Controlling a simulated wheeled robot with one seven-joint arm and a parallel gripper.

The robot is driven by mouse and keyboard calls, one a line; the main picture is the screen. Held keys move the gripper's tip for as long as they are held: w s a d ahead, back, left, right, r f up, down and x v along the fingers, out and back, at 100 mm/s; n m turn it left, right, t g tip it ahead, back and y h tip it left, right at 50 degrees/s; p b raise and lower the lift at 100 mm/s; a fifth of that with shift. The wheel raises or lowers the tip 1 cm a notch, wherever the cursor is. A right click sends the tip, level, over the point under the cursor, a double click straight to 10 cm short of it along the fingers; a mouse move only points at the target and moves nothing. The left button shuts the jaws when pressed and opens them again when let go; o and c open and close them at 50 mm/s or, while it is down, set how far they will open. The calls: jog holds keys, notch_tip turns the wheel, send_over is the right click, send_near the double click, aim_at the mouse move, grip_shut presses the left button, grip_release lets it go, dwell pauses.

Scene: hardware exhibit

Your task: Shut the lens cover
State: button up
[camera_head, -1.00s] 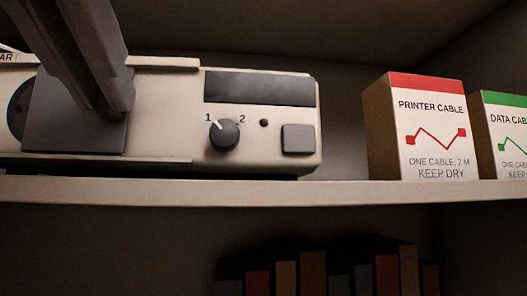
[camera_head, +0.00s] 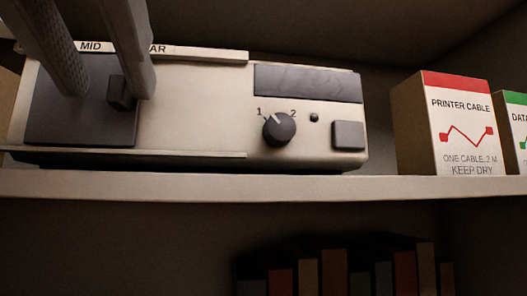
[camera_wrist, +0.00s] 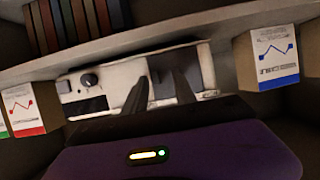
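The lens cover (camera_head: 55,125) is a dark grey plate on the left part of a cream projector (camera_head: 195,110). A small dark tab (camera_head: 120,93) stands out near its right edge. No lens shows in the head view; the plate reaches almost to the projector's left end. My gripper (camera_head: 108,92) is open, one finger in front of the plate and the other just right of the tab. The tab looks close to or against that right finger; contact is unclear. In the wrist view, turned over, the cover (camera_wrist: 190,60) shows behind my spread fingers (camera_wrist: 160,78).
The projector stands on a shelf (camera_head: 300,187) with a knob (camera_head: 279,129) and square button (camera_head: 348,135). A printer cable box (camera_head: 460,130) stands to the right. A blue-marked box (camera_wrist: 280,58) is beyond the projector's other end. Books (camera_head: 335,272) stand below.

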jog(key=shift+s, duration=0.1)
jog(key=b+v, duration=0.1)
jog(key=v, duration=0.6)
jog(key=shift+s+r, duration=0.2)
jog(key=shift+s, duration=0.05)
jog(key=shift+d, duration=0.1)
